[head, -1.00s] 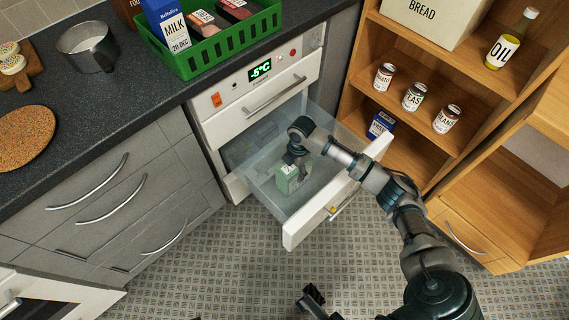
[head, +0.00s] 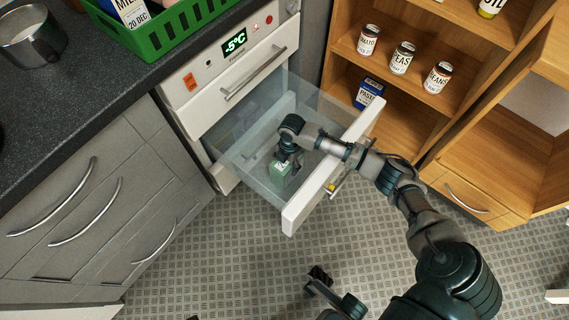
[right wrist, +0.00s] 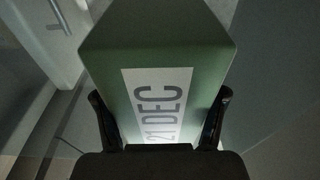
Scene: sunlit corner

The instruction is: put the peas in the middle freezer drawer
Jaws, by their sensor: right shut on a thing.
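The peas, a green box (head: 280,171) with a pale label, are inside the pulled-out freezer drawer (head: 312,182), low between its clear walls. This drawer is between a shut upper front and a lower white front. My right gripper (head: 286,152) reaches in from above and is shut on the box. In the right wrist view the green box (right wrist: 160,50) sits between both fingers, its label reading "21 DEC". Whether the box touches the drawer floor is unclear. My left gripper (head: 318,276) is low over the floor, away from the drawer; its finger opening is too small to judge.
The freezer's upper front (head: 240,82) has a bar handle under a display of -5°C. A green crate (head: 165,35) and a pot (head: 32,36) stand on the counter. Wooden shelves (head: 445,105) with several cans and a blue box (head: 369,93) stand close right of the drawer.

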